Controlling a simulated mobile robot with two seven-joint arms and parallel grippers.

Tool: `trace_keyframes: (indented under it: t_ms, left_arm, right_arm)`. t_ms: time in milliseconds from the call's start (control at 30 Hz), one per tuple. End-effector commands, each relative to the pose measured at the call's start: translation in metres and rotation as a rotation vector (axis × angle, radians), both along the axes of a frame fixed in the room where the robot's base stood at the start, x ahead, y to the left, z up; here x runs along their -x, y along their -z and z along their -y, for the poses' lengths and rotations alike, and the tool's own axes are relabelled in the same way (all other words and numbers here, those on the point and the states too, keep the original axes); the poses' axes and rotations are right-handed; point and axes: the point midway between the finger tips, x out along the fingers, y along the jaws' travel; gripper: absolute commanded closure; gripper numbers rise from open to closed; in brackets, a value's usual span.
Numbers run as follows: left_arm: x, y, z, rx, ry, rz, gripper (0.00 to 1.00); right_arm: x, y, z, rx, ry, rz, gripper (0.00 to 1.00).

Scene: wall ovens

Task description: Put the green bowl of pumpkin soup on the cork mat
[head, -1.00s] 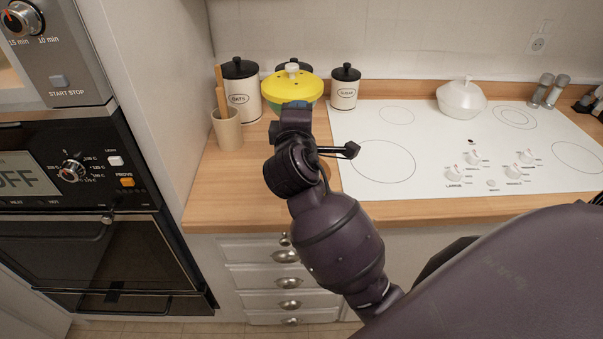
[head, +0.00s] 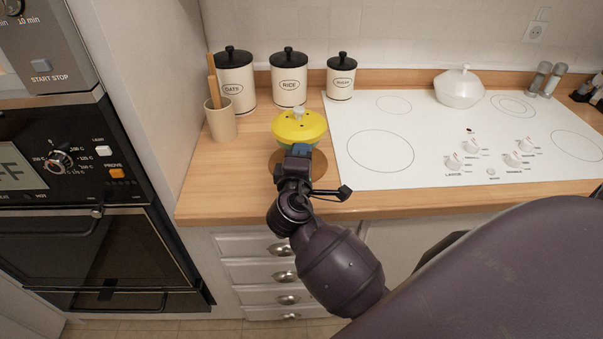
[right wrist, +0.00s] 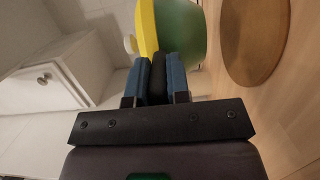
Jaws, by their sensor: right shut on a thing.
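The green bowl with a yellow lid shows in the head view as the lid (head: 299,126) with little green below; its green side (right wrist: 182,30) shows in the right wrist view. My right gripper (head: 298,151) is shut on the near side of the bowl and holds it up, roughly level. The fingers (right wrist: 157,75) point at the bowl in the wrist view. The round cork mat (head: 284,165) lies on the wooden counter under the bowl, partly covered by my gripper and bowl. The wrist view shows a gap between the bowl and the mat (right wrist: 257,40). Soup is hidden by the lid.
Oats (head: 234,80), rice (head: 289,80) and sugar (head: 341,78) canisters stand behind the bowl. A utensil cup (head: 221,120) stands left. The white cooktop (head: 430,130), with a white lidded pot (head: 459,88), is right. Wall ovens (head: 80,190) stand left. Counter left of the mat is clear.

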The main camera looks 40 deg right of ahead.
Motion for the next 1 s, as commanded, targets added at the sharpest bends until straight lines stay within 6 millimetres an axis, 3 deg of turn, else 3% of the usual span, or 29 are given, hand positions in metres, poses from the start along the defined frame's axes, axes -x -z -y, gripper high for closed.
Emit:
trace_keyframes:
  t_ms: [167, 500, 967, 1000]
  left_arm:
    - [0.002, 0.003, 0.000, 0.000, 0.000, -0.004, 0.57]
    - [0.001, 0.009, 0.000, 0.000, 0.001, -0.004, 0.57]
    - [-0.003, 0.009, 0.001, 0.000, 0.003, 0.004, 0.57]
    - [-0.003, 0.009, 0.001, 0.000, 0.003, 0.005, 0.57]
  right_arm:
    - [-0.001, 0.009, 0.000, 0.001, -0.001, 0.003, 1.00]
    - [-0.001, 0.047, 0.000, 0.001, -0.002, 0.003, 1.00]
    - [-0.001, 0.053, 0.000, 0.001, -0.002, 0.004, 1.00]
    - [0.000, 0.054, 0.000, 0.000, -0.001, 0.001, 0.79]
